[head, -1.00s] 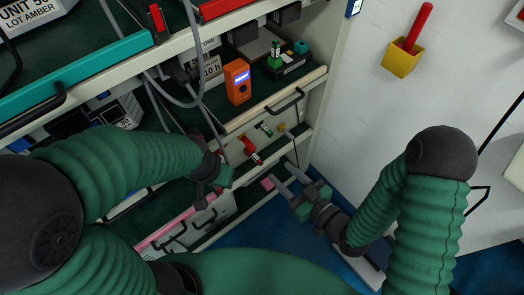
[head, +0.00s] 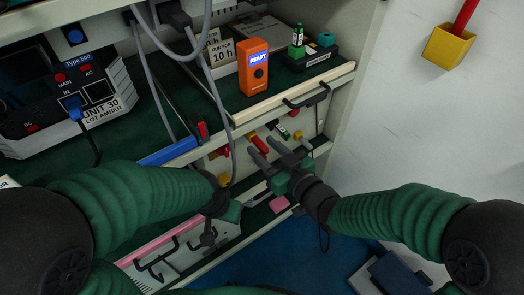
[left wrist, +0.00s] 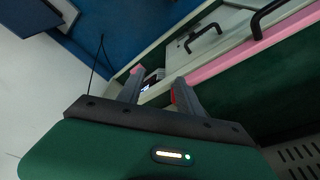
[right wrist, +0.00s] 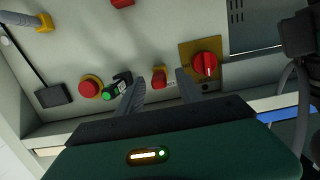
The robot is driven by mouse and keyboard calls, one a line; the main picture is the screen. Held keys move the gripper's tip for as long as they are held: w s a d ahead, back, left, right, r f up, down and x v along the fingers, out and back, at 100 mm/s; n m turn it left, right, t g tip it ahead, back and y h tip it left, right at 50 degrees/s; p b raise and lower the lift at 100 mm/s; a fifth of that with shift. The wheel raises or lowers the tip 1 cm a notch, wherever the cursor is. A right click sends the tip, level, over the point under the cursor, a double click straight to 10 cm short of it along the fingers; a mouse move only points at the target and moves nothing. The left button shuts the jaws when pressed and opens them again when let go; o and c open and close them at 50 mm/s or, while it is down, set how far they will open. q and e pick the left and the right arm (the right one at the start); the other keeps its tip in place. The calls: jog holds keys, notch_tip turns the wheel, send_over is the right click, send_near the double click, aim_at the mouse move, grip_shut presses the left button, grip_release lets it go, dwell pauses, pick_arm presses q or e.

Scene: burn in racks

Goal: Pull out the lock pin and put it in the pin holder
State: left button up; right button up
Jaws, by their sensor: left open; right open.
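A red pin-like piece with a yellow part, which seems to be the lock pin (right wrist: 158,77), sits in the pale panel below the shelf. It lies between the fingertips of my right gripper (right wrist: 158,85), which is open around or just in front of it; contact cannot be told. In the head view my right gripper (head: 265,150) reaches toward the panel's red piece (head: 259,142). My left gripper (head: 210,238) is open and empty near the lower drawer; its fingers also show in the left wrist view (left wrist: 160,88). I cannot tell surely which thing is the pin holder.
A red rotary switch (right wrist: 205,66) on a yellow plate and a red button (right wrist: 90,87) flank the pin. An orange READY device (head: 253,68) stands on the shelf above. A yellow wall box (head: 451,46) holds a red rod. A pink-edged drawer (head: 160,246) is low left.

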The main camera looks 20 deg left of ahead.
jog(key=shift+w+a+f, duration=0.1)
jog(key=shift+w+a, duration=0.25)
jog(key=shift+a, duration=0.15)
jog(key=shift+d, duration=0.1)
jog(key=shift+c, duration=0.2)
grip_shut()
dwell(1.3)
